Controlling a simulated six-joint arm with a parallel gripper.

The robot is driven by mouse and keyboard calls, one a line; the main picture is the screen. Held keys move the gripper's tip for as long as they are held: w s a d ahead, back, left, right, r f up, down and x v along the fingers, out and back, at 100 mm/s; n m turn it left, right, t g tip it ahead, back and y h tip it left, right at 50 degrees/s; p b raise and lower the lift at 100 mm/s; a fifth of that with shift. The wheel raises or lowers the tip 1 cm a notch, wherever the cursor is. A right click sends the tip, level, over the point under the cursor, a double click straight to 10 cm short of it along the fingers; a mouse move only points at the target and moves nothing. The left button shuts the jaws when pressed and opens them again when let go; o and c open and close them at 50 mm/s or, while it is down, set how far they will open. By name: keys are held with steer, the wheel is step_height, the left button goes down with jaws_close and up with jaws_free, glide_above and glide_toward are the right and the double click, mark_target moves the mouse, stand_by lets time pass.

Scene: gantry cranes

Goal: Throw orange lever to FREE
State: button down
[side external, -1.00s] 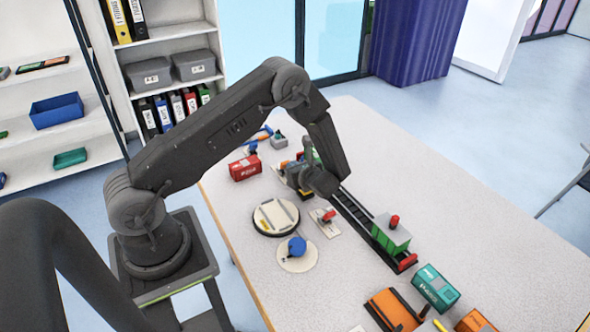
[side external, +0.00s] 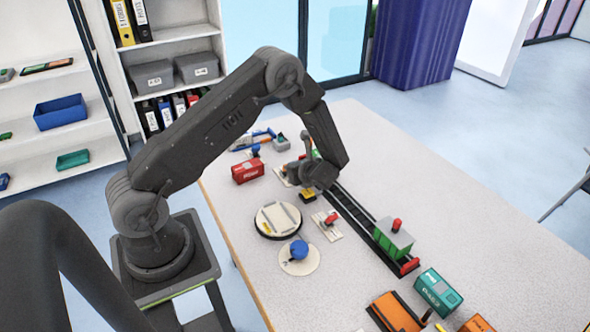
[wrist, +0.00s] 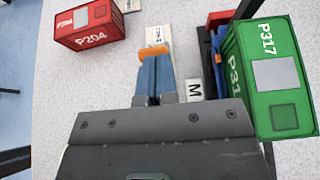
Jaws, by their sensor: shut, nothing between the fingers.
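The orange lever (wrist: 152,54) shows in the wrist view as a short orange bar right at my fingertips. It stands by a white plate (wrist: 157,34) with small dark markings that I cannot read. My gripper (wrist: 154,64) is shut, with its two blue-grey fingers side by side and nothing between them. The fingertips overlap the lever's near edge in this view; I cannot tell whether they touch it. In the side view my wrist covers most of the area, and the lever is not clearly visible.
A red container marked P204 (wrist: 84,24) lies left of my fingers. A green container marked P317 (wrist: 270,80) stands close on the right by the dark track (side external: 352,212). A red lever (side external: 331,217) and a blue knob (side external: 298,249) are nearer the camera.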

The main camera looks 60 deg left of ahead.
steer(key=shift+a+r, duration=0.1)
steer(key=a+h, duration=0.1)
steer(key=h, duration=0.1)
steer(key=a+r+h, duration=0.1)
steer(key=h, duration=0.1)
steer(key=shift+a+r, duration=0.2)
steer(key=shift+a, duration=0.05)
steer(key=shift+a+h, duration=0.2)
steer(key=shift+h, duration=0.1)
steer(key=shift+a+r, duration=0.1)
steer(key=shift+a, duration=0.4)
steer(key=shift+r, duration=0.1)
steer(key=shift+r, duration=0.75)
steer(key=shift+r, duration=0.1)
